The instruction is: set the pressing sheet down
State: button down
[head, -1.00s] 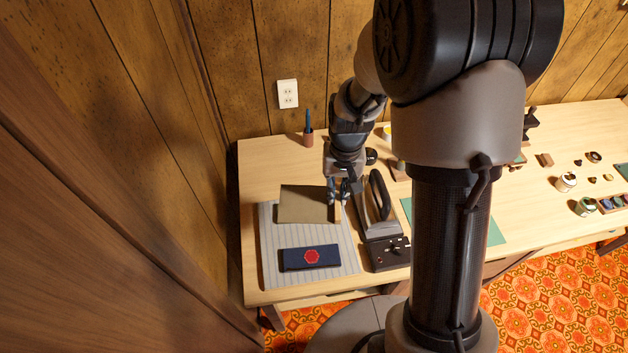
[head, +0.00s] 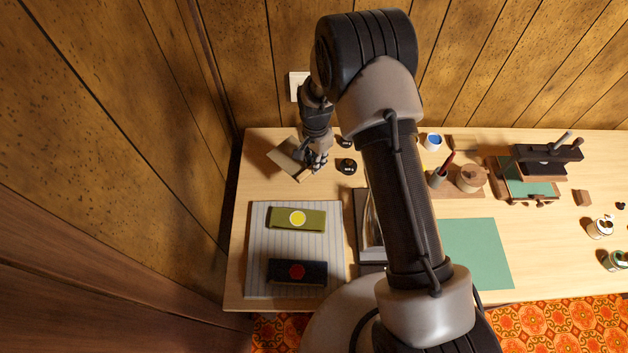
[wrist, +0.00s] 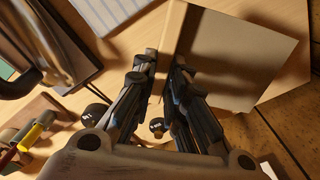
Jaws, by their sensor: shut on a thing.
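The pressing sheet (head: 287,157) is a tan sheet with a pale wooden strip along one edge. It is over the back left of the table, behind the striped pad. My gripper (head: 318,162) is shut on its strip side; in the wrist view my gripper (wrist: 163,72) has the strip between its fingers, and the sheet (wrist: 235,60) spreads to the right. I cannot tell whether the sheet touches the tabletop or is just above it. The striped pad (head: 300,246) carries an olive folded cloth with a yellow dot (head: 297,218) and a navy one with a red patch (head: 297,271).
Two small black round things (head: 348,165) stand just right of my gripper. An iron (head: 369,225) on its dark base is partly hidden by my arm. The wood-panelled wall (head: 240,60) is close behind. Bare tabletop (head: 255,185) lies between sheet and pad.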

aim_at(315, 187)
notch_tip(315, 187, down, 12)
jog(key=shift+w+r+b, duration=0.1)
jog(key=shift+r+b, duration=0.1)
jog(key=shift+b, duration=0.7)
jog(key=c, duration=2.1)
grip_release()
jog(key=shift+f, duration=0.15)
jog(key=o, duration=0.5)
